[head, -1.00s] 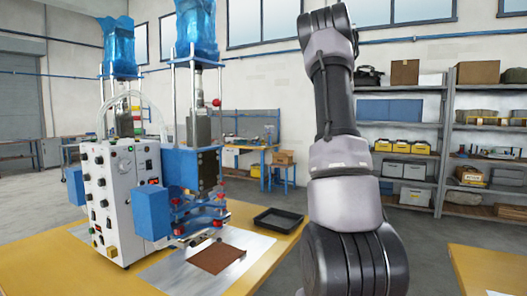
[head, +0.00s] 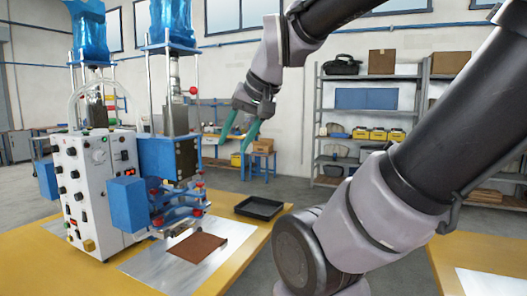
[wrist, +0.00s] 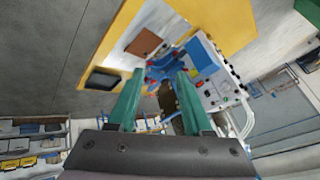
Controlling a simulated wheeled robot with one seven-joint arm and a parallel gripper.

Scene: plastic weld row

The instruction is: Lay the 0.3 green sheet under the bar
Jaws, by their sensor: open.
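The welding machine (head: 95,185) stands on the yellow table, with a blue and red clamp head (head: 178,205) at its front. I cannot make out the bar clearly within that head. A brown sheet (head: 198,247) lies flat on a metal plate (head: 150,263) in front of the head; it also shows in the wrist view (wrist: 143,42). I see no green sheet in either view. My gripper (head: 232,147) has green fingers and is raised in the air, right of the machine's upper part. In the wrist view my gripper (wrist: 160,71) is open, with nothing held between its fingers.
A black tray (head: 259,208) sits on the yellow table right of the machine. A second yellow table with a pale plate (head: 487,283) is at the lower right. Shelves with boxes (head: 370,130) stand behind. Grey floor separates the two tables.

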